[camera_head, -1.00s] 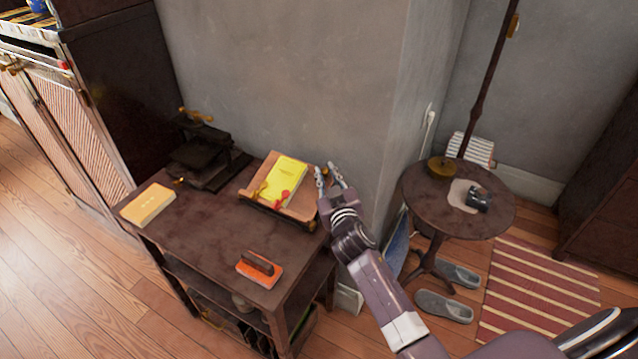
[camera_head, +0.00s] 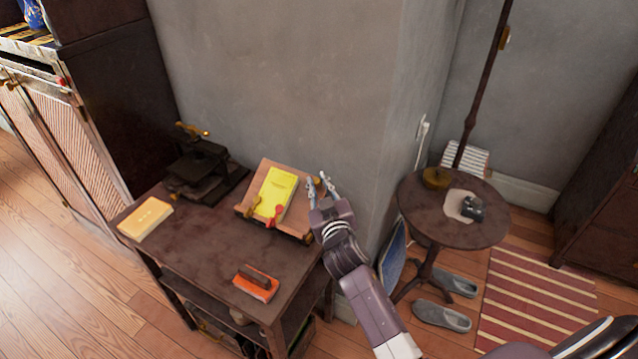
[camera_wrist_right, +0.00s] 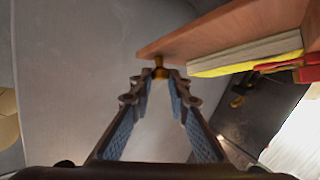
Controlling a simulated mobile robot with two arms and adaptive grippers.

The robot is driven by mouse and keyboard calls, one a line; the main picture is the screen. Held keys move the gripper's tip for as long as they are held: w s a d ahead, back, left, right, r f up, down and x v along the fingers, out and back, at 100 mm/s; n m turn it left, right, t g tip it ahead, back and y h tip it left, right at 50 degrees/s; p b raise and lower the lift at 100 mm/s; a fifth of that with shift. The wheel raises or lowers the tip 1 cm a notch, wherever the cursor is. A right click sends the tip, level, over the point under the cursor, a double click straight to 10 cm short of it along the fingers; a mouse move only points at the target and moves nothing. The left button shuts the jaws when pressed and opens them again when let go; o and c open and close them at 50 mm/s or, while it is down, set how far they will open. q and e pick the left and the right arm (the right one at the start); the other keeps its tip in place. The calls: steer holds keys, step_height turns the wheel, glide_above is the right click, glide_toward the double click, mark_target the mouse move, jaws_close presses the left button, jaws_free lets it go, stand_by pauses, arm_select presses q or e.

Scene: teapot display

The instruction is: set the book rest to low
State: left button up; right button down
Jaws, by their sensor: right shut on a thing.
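The book rest (camera_head: 245,203) is a brown tilted board on the dark side table (camera_head: 200,250), close to the wall. A yellow book (camera_head: 275,190) leans on it, with a red piece (camera_head: 276,212) at its lower edge. The board stands at a fairly steep slant. My right gripper (camera_head: 318,179) is at the board's upper right corner. In the right wrist view, its fingers (camera_wrist_right: 159,77) close on a small brass knob (camera_wrist_right: 160,70) at the board's edge. The rest's back support is hidden. My left gripper is not in view.
A dark press (camera_head: 200,165) and a cream-yellow book (camera_head: 146,218) are on the table's left. The wall (camera_head: 290,80) is close behind.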

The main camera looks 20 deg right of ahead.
steer(key=shift+s+a+f, duration=0.15)
steer(key=shift+a+f, duration=0.05)
steer(key=shift+f, duration=0.45)
steer(key=c, duration=2.1)
jaws_free()
steer(key=shift+r, duration=0.2)
steer(key=shift+r, duration=0.25)
steer(key=v, duration=1.2)
steer(key=shift+f, duration=0.1)
